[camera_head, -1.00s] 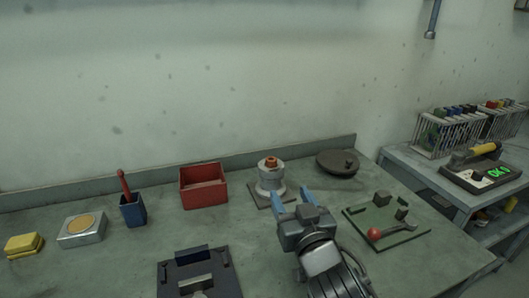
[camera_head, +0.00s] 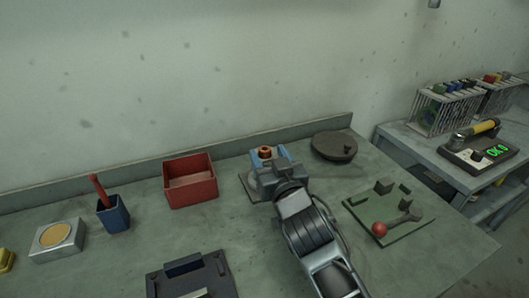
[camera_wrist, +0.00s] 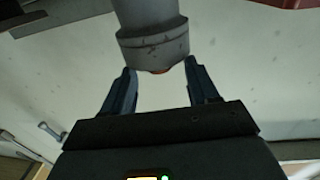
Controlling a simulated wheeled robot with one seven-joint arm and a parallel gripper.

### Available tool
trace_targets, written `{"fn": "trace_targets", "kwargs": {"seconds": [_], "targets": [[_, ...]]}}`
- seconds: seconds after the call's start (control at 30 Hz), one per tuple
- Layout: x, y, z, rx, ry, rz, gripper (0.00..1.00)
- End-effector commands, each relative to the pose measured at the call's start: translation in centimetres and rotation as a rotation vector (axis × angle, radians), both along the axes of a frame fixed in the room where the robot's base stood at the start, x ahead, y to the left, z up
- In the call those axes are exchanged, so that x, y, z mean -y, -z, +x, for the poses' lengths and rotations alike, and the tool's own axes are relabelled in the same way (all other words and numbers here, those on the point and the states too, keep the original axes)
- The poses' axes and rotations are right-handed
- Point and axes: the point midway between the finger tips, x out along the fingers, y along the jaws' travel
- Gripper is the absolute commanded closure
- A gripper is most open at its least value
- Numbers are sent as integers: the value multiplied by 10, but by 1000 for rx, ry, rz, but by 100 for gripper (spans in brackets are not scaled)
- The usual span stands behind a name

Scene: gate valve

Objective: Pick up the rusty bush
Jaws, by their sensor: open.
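The rusty bush (camera_head: 265,151) is a small orange-brown ring on top of the grey valve body, behind my gripper in the head view. In the wrist view only a thin orange edge of the bush (camera_wrist: 160,71) shows at the end of the grey valve body (camera_wrist: 152,38). My gripper (camera_head: 270,158) is open, its blue fingers near the top of the valve body. In the wrist view its fingers (camera_wrist: 160,82) stand apart, one on each side of the bush's edge, with no clear contact. The gripper hides most of the valve body in the head view.
A red open box (camera_head: 190,190) stands left of the valve. A dark round disc (camera_head: 335,146) lies to the right, and a green board with a red-knobbed lever (camera_head: 400,228) is nearer on the right. A dark fixture (camera_head: 185,278) lies front left.

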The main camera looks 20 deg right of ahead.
Motion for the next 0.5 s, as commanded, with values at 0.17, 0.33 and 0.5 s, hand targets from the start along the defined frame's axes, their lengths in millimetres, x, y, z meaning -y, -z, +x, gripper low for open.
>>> {"fn": "trace_targets", "kwargs": {"seconds": [0.17,0.33,0.5], "targets": [[3,-2,26,0,1,1,41],[3,-1,34,1,0,0,41],[4,-1,34,1,0,0,41]]}}
